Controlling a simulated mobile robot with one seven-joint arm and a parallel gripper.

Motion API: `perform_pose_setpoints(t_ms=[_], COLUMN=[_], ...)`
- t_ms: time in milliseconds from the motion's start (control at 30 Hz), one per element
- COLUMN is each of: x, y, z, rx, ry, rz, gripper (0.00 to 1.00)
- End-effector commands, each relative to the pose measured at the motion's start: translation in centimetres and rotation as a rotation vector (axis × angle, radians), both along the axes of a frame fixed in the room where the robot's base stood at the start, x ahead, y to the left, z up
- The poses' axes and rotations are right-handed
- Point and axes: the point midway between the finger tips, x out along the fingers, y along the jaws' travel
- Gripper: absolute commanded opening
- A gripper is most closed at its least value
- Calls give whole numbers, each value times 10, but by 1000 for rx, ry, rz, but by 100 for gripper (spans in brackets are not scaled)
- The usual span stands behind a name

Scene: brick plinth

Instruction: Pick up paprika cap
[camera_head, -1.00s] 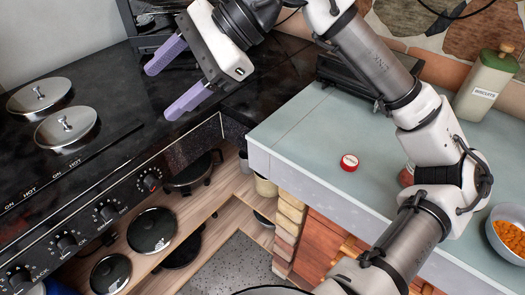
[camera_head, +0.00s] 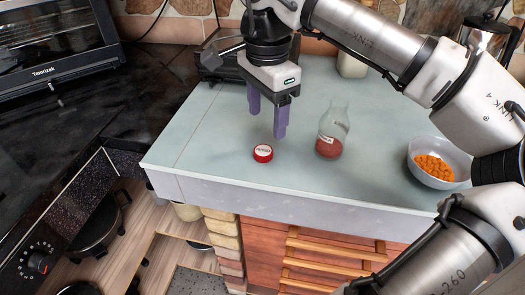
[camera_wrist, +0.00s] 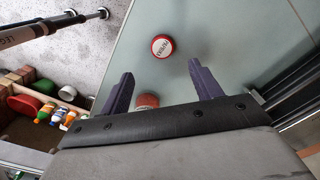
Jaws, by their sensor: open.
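The paprika cap (camera_head: 263,153) is a small red disc with a pale label on top. It lies flat on the pale green worktop near its front edge. It also shows in the wrist view (camera_wrist: 162,46), beyond the fingertips. My gripper (camera_head: 268,122) points down above the worktop, its two purple fingers apart and empty, above and behind the cap in the head view. In the wrist view the fingers (camera_wrist: 160,72) are spread, with the cap ahead of the gap between them. A glass jar (camera_head: 332,132) with red powder stands right of the cap.
A bowl of orange pieces (camera_head: 434,164) stands at the right on the worktop (camera_head: 200,150). A dark appliance lies behind my gripper. A toaster oven (camera_head: 60,50) is at the far left. The worktop left of the cap is clear.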

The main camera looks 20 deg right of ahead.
Motion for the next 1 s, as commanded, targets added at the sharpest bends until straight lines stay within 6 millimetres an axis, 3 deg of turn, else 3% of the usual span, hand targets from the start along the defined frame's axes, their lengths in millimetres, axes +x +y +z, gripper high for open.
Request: perform_pose_setpoints(t_ms=[100, 367, 633, 933, 1000], x=[0, 1, 3, 3, 3], y=[0, 2, 5, 5, 5], z=[-18, -38, -75, -80, -80], rx=[0, 2, 2, 2, 1], ry=[0, 0, -1, -2, -2], rz=[0, 1, 1, 0, 0], gripper=[64, 64, 64, 64, 55])
